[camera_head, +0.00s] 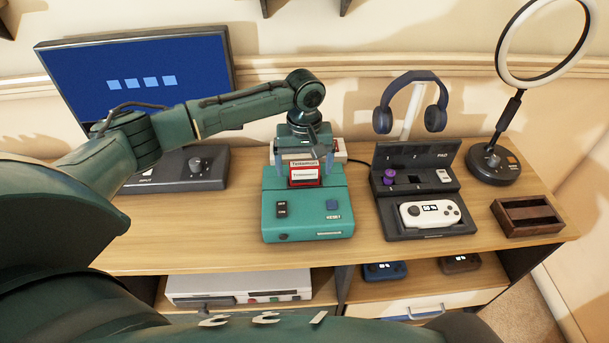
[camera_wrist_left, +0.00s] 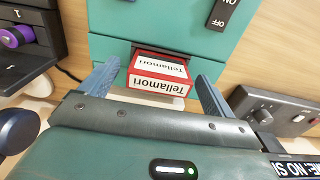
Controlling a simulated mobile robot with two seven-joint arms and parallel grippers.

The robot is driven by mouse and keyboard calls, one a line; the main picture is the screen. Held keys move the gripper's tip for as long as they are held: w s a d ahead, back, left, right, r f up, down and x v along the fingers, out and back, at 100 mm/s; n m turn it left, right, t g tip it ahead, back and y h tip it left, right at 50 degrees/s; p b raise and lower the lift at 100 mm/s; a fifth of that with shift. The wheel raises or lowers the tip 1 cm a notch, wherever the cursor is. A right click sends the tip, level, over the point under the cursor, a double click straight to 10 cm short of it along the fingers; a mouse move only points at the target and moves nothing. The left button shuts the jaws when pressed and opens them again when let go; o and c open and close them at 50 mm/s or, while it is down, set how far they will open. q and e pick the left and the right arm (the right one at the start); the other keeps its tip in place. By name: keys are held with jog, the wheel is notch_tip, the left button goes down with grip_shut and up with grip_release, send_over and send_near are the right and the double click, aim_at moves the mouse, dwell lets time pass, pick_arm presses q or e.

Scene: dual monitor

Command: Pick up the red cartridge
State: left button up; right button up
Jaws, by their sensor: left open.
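The red cartridge (camera_head: 305,176) with a white label stands upright in the slot of the teal console (camera_head: 308,220) on the desk. In the left wrist view the red cartridge (camera_wrist_left: 157,78) lies between two blue fingers. My left gripper (camera_head: 311,160) is above the back of the console, pointing down. In the left wrist view my left gripper (camera_wrist_left: 157,88) is open, with one finger on each side of the cartridge and a gap visible at each side. My right gripper does not show in either view.
A black dock (camera_head: 430,215) with a white controller stands right of the console, and a wooden tray (camera_head: 527,216) is further right. A monitor (camera_head: 140,80), headphones on a stand (camera_head: 410,105) and a ring light (camera_head: 492,163) stand behind. Bare desk (camera_head: 366,245) separates console and dock.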

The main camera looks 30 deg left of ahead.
pick_arm(q)
notch_tip(320, 180, down, 2)
jog(key=c, duration=1.1)
